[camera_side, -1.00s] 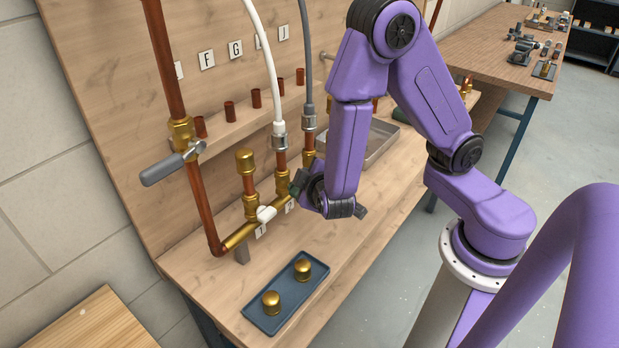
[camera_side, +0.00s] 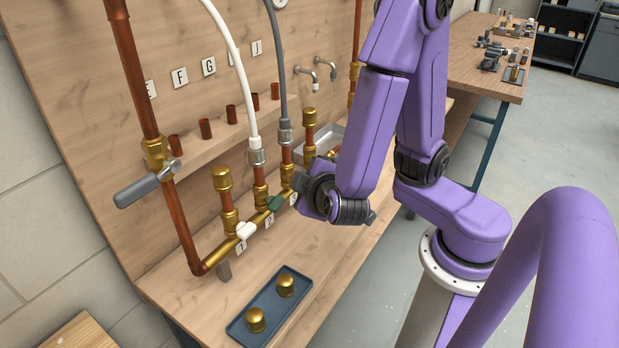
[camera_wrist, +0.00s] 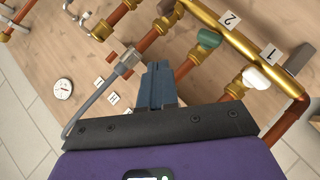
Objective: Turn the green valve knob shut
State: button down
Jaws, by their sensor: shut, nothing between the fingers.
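The green valve knob (camera_side: 275,203) sits on the brass manifold, on the branch beside the number 2 tag. In the wrist view the green knob (camera_wrist: 209,39) is up and right of my fingertips, apart from them. Its exact turn angle is hard to judge. The white knob (camera_side: 246,230) is on the neighbouring branch by tag 1 and also shows in the wrist view (camera_wrist: 263,77). My gripper (camera_side: 300,183) is just right of the green knob in the side view, its fingertips partly hidden. In the wrist view its fingers (camera_wrist: 157,66) are together with nothing between them.
Copper risers with a white hose (camera_side: 237,80) and a grey hose (camera_side: 277,70) stand behind the manifold. A grey lever (camera_side: 140,189) sticks out at left. A blue tray (camera_side: 269,310) with two brass caps lies in front. A metal basin (camera_side: 325,140) is behind my gripper.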

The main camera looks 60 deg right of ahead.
jog(key=shift+s+a+r, duration=0.15)
jog(key=shift+s+r, duration=0.1)
jog(key=shift+s, duration=0.05)
jog(key=c, duration=1.5)
grip_release()
jog(key=shift+s+r, duration=0.1)
jog(key=shift+s, duration=0.05)
jog(key=o, duration=0.5)
jog(key=shift+s, duration=0.1)
jog(key=o, duration=0.4)
jog(key=shift+r+n, duration=0.1)
jog(key=shift+n, duration=0.5)
jog(key=shift+o, duration=0.2)
jog(key=n+y, duration=0.5)
jog(key=n, duration=2.7)
send_near(276, 202)
jog(key=shift+g, duration=0.4)
jog(key=x, duration=0.8)
jog(key=shift+w, duration=0.4)
